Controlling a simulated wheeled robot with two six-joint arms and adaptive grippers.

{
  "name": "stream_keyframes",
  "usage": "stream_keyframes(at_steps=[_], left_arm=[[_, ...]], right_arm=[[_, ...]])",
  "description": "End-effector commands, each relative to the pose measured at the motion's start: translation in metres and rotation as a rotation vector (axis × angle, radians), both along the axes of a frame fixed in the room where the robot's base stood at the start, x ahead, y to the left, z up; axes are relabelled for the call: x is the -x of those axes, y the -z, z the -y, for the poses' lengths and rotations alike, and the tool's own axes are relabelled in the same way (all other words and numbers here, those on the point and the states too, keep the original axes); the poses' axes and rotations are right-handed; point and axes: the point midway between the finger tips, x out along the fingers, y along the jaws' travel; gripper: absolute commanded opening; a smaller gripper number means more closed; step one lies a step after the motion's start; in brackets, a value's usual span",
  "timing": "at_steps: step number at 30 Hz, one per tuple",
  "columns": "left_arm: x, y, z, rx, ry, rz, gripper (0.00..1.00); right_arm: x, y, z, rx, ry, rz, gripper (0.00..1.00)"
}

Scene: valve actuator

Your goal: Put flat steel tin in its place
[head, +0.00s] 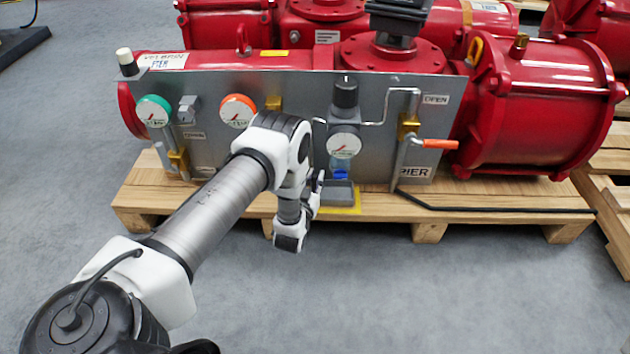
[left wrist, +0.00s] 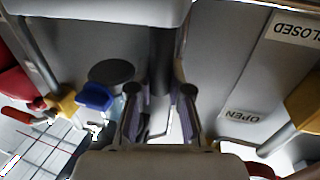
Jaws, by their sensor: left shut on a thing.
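The flat steel tin (head: 338,193) is a grey, shallow, box-like thing in the head view, low in front of the panel. My left gripper (head: 318,186) is at its left edge and shut on it. A yellow patch (head: 350,209) shows under and around the tin on the pallet. I cannot tell whether the tin touches it. In the left wrist view my left gripper's two fingers (left wrist: 160,115) show with a gap between them; what lies in their grip is unclear there. My right gripper is not in view.
A grey valve panel (head: 270,120) with gauges stands close behind my gripper. An orange-handled valve (head: 440,144) sticks out to the right. A black hose (head: 480,208) lies along the wooden pallet (head: 429,232).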

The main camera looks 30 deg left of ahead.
Motion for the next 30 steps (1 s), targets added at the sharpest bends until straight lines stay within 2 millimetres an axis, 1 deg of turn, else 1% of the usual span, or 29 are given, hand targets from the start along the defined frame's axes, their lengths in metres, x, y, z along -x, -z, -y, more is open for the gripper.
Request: stream_keyframes(at_steps=[2, 3, 5, 13, 15, 17, 20, 23, 24, 27, 30], left_arm=[[0.0, 0.003, 0.0, 0.0, 0.0, 0.0, 0.0], [0.0, 0.004, 0.0, 0.0, 0.0, 0.0, 0.22], [0.0, 0.003, 0.0, 0.0, 0.0, 0.0, 0.43], [0.0, 0.002, 0.0, 0.0, 0.0, 0.0, 0.43], [0.0, -0.001, 0.0, 0.0, 0.0, 0.0, 0.43], [0.005, -0.002, 0.001, 0.0, 0.0, -0.002, 0.43], [0.022, -0.005, 0.007, 0.0, 0.001, -0.004, 0.43], [0.046, -0.006, 0.014, 0.001, 0.001, -0.006, 0.43], [0.057, -0.006, 0.017, 0.0, 0.001, -0.007, 0.43], [0.082, -0.006, 0.025, 0.001, 0.002, -0.006, 0.43], [0.101, -0.004, 0.03, -0.001, 0.0, -0.004, 0.43]], right_arm=[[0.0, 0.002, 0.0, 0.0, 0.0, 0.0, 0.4], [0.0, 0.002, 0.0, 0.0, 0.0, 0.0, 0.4], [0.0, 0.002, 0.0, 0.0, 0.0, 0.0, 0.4], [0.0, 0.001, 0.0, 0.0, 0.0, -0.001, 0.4], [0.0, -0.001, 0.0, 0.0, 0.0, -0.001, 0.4], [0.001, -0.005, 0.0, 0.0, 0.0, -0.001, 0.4], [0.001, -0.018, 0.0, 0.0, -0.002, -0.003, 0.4], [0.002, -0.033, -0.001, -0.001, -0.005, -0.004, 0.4], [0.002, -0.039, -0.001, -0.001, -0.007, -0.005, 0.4], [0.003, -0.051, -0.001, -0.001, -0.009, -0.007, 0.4], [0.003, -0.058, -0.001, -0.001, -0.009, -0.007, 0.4]])
